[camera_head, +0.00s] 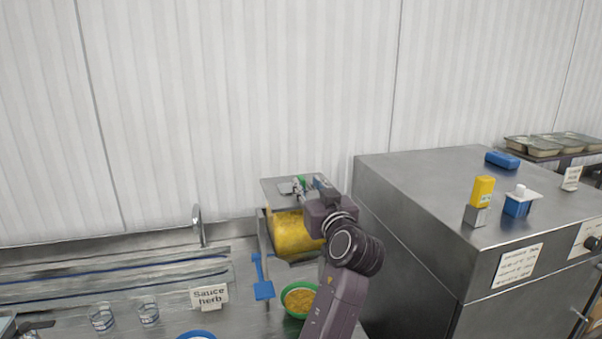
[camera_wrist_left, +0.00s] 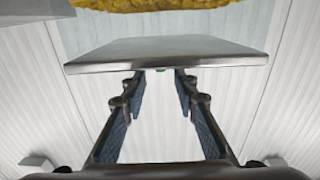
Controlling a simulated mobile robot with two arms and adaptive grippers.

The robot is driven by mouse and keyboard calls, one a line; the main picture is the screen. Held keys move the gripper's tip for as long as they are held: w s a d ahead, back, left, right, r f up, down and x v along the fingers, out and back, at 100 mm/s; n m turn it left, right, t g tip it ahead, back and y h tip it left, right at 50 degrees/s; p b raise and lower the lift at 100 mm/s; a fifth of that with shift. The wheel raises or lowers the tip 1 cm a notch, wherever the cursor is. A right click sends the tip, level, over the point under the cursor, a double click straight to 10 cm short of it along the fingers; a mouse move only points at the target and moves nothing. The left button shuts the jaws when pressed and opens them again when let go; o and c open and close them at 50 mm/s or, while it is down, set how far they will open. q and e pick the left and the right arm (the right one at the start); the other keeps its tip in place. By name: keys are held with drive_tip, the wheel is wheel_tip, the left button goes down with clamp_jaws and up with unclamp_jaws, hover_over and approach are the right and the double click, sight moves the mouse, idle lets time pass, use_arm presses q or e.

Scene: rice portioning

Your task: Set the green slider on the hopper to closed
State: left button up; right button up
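The hopper (camera_head: 292,235) is a yellow drum under a flat metal top plate (camera_head: 275,190), beside the big steel cabinet. The plate also shows in the left wrist view (camera_wrist_left: 165,55). Contact with the slider cannot be told. The slider's setting is unclear. My right gripper is out of view.
A green bowl of yellow food (camera_head: 299,298) stands below the hopper, near a blue lever (camera_head: 263,290). The steel cabinet (camera_head: 420,210) closes off the right, carrying a yellow block (camera_head: 482,191) and blue items. A "Sauce herb" sign (camera_head: 209,296) and two glasses stand left.

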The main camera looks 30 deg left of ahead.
sight(304, 181)
use_arm(q)
drive_tip(key=p+x, duration=0.1)
drive_tip(key=x, duration=0.2)
drive_tip(key=shift+r, duration=0.2)
drive_tip(key=x, duration=0.1)
drive_tip(key=p+x, duration=0.1)
drive_tip(key=shift+w+a+f, duration=0.1)
drive_tip(key=shift+a+f, duration=0.15)
drive_tip(key=shift+f, duration=0.05)
drive_tip(key=shift+w+a, duration=0.15)
drive_tip(key=shift+c, duration=1)
clamp_jaws()
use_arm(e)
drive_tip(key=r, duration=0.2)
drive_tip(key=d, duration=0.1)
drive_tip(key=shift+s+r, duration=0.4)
